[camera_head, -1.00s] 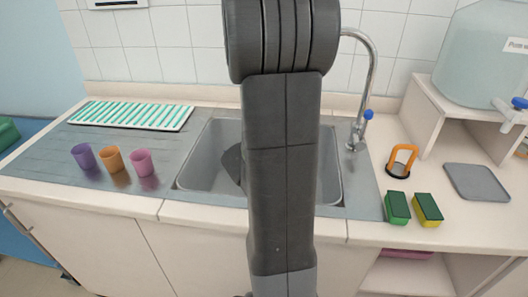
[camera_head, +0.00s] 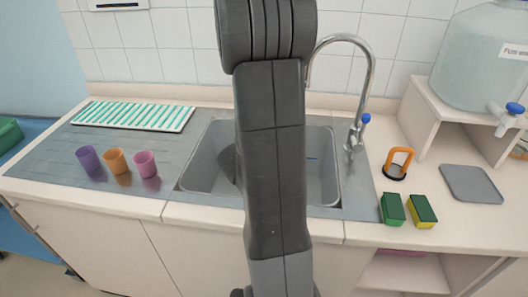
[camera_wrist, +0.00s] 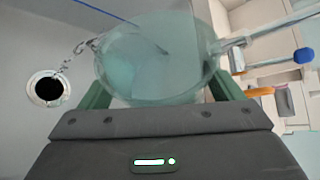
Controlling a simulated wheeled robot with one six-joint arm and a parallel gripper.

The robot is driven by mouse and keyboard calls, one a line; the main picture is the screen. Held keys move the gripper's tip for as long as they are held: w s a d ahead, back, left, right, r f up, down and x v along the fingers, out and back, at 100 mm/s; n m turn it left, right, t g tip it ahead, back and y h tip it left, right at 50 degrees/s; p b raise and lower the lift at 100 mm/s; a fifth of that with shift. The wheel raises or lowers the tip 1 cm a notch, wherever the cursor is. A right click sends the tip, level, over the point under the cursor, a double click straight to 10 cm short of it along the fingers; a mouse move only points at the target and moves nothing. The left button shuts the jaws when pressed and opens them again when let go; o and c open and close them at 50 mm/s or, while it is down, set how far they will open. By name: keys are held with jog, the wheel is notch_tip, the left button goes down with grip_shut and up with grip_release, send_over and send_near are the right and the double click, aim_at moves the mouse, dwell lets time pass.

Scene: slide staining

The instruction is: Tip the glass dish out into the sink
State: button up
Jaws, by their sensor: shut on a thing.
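The clear, teal-tinted glass dish (camera_wrist: 150,62) is between the green fingers of my gripper (camera_wrist: 160,90) in the wrist view. My gripper is shut on it. The dish is above the sink (camera_wrist: 25,130), with the round dark drain (camera_wrist: 48,88) to its left. A thin glinting strand runs from near the dish's left edge toward the drain; I cannot tell if it is a chain or liquid. In the head view my arm covers the middle of the sink (camera_head: 322,180) and hides the gripper and dish. The dish's exact tilt and contents are unclear.
The tap (camera_head: 357,132) stands at the sink's back right. Purple (camera_head: 89,160), orange (camera_head: 116,161) and pink (camera_head: 145,164) cups stand on the left drainboard. Two sponges (camera_head: 407,209) and an orange-handled item (camera_head: 398,163) are on the right counter.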

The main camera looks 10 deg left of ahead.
jog(key=shift+w+a+r+n+h+p, duration=0.2)
jog(key=shift+r+n+h+p, duration=0.35)
jog(key=shift+p, duration=1.2)
jog(key=shift+w+a+r+n+h+p, duration=0.1)
jog(key=shift+a+r+n+h+p, duration=0.3)
jog(key=shift+p, duration=1.35)
jog(key=shift+w+a+r+n+g+h+p, duration=0.15)
jog(key=shift+a+r+n+g+h+p, duration=0.2)
jog(key=shift+p, duration=0.5)
jog(key=shift+w+a+r+n+h+p, duration=0.25)
jog(key=shift+a+n+p, duration=0.25)
jog(key=shift+p, duration=0.5)
jog(key=shift+f+h, duration=0.1)
jog(key=shift+h, duration=0.15)
jog(key=shift+p, duration=0.3)
jog(key=shift+w+a+r+n+p, duration=0.1)
jog(key=shift+a+r+n+p, duration=0.15)
jog(key=shift+n+p, duration=0.35)
